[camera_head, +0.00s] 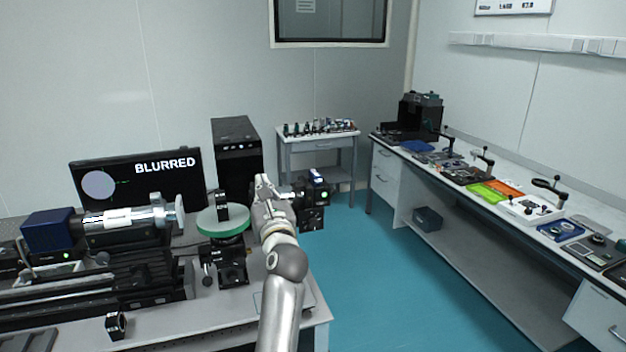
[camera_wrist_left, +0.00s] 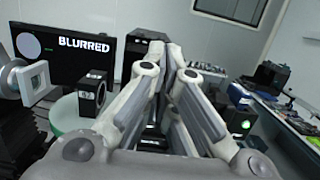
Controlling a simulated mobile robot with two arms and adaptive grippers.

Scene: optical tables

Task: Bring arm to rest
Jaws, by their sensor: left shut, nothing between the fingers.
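My left gripper (camera_head: 264,190) is shut and empty. In the head view my left arm rises from the bottom centre, and the gripper is over the right part of the optical table (camera_head: 240,322). It is just right of a round green stage (camera_head: 222,226) that carries a small black mount (camera_head: 222,203). In the left wrist view the fingers (camera_wrist_left: 172,58) are drawn together, with the stage (camera_wrist_left: 68,116) and mount (camera_wrist_left: 92,92) to their left. I cannot tell whether the gripper touches anything behind it. My right gripper is not in view.
A black device with a green light (camera_head: 313,195) stands close right of the gripper. A monitor reading BLURRED (camera_head: 135,182) and a black computer tower (camera_head: 237,150) stand behind. A small black ring mount (camera_head: 116,325) is at front left. Blue floor (camera_head: 375,285) lies open between table and right bench.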

